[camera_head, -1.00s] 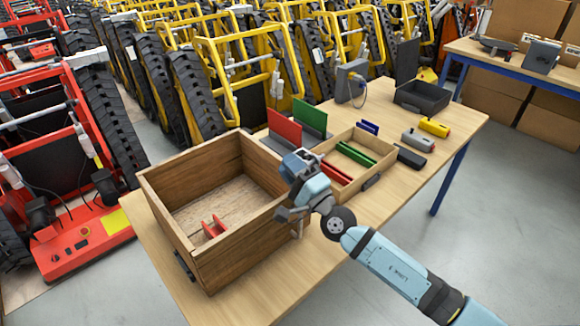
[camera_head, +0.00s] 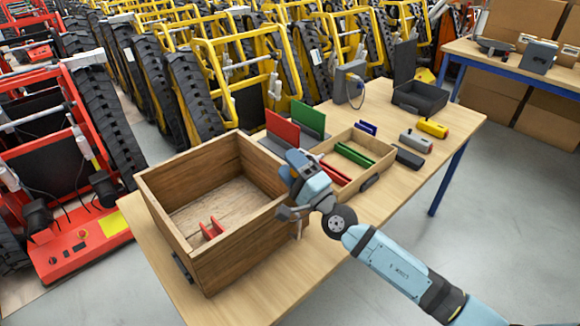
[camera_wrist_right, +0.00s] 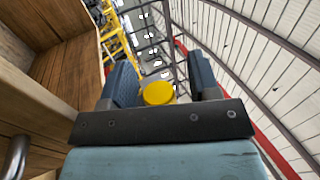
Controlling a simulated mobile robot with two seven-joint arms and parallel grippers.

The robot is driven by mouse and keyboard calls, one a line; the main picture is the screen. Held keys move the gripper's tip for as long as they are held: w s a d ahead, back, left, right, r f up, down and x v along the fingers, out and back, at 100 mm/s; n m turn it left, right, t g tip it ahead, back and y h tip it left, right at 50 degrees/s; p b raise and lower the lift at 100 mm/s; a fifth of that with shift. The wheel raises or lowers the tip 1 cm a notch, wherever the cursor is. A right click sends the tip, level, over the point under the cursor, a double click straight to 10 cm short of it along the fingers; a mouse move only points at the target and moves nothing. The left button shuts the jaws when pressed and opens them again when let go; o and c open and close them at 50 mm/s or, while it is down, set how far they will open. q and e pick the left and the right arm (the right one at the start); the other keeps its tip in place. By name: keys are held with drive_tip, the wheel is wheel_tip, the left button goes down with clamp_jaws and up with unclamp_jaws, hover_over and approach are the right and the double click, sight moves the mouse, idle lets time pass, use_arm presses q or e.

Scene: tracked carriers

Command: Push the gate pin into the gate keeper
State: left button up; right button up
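My right gripper (camera_head: 293,168) is beside the right rim of the deep wooden box (camera_head: 225,258), pointing toward the back. In the right wrist view my fingers (camera_wrist_right: 162,80) are apart, with a round yellow piece (camera_wrist_right: 158,93) showing between them; I cannot tell whether it is part of the gripper. Wooden walls fill the left of that view, with a grey metal bar (camera_wrist_right: 17,158) at the lower left edge. I cannot make out the gate pin or gate keeper for certain. My left gripper is not in view.
A red bracket (camera_head: 211,229) stands inside the box. A shallow divided tray (camera_head: 384,152), red (camera_head: 282,129) and green (camera_head: 308,118) panels, and a black open case (camera_head: 421,97) lie behind on the table. The table's front right is clear. Yellow and red tracked carriers stand behind.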

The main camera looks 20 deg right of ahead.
drive_tip(key=shift+s+f, duration=0.2)
drive_tip(key=shift+s, duration=0.05)
use_arm(q)
drive_tip(key=b, duration=0.3)
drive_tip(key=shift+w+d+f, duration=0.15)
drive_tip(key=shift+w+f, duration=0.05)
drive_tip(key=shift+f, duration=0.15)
use_arm(e)
drive_tip(key=v, duration=1.3)
drive_tip(key=shift+d, duration=0.15)
drive_tip(key=shift+s, duration=0.1)
